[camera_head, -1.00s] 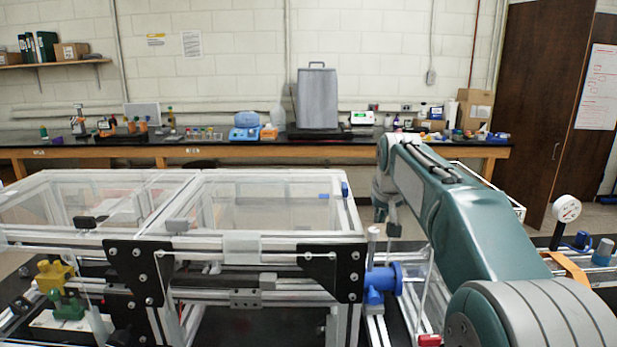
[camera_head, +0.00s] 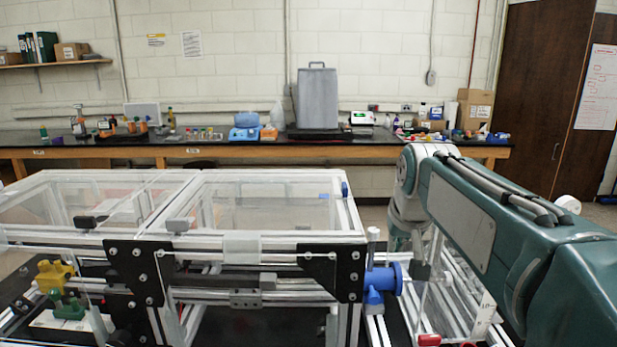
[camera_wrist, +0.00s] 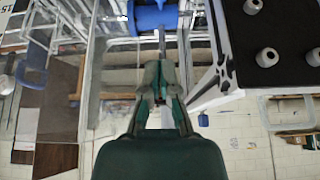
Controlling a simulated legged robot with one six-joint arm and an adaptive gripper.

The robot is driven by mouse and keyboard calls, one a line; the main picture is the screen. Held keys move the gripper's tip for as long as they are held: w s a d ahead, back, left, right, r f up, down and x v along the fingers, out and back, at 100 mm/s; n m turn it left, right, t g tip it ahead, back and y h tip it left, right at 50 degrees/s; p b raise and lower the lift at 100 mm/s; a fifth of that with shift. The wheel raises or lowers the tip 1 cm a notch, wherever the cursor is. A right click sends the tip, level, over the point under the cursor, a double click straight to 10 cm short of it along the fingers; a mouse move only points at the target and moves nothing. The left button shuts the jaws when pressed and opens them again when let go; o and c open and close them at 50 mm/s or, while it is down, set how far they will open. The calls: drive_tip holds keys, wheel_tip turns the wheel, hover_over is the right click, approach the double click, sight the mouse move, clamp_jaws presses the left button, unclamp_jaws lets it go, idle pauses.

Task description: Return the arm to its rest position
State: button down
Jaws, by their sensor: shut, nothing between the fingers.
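My arm (camera_head: 480,225) reaches in from the right edge in the head view, green with a pale grey wrist end (camera_head: 410,190) beside the extrusion frame's right corner. My gripper (camera_wrist: 161,72) is in the middle of the wrist view, its two fingers drawn together with nothing held. In the head view the gripper is too small and cluttered to make out clearly. The extrusion frame (camera_head: 290,237), with clear panels and black corner plates, stands left of the arm.
A blue fitting (camera_head: 384,280) sticks out from the frame's right side, close to the wrist; a blue part (camera_wrist: 148,18) also shows in the wrist view. Silver rails (camera_head: 470,285) lie below the arm. A bench (camera_head: 330,150) with lab items stands along the wall.

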drive_tip(key=s+f, duration=0.6)
drive_tip(key=s, duration=0.6)
drive_tip(key=s+f, duration=0.6)
drive_tip(key=s, duration=0.5)
drive_tip(key=shift+s+f, duration=0.15)
drive_tip(key=shift+s, duration=0.25)
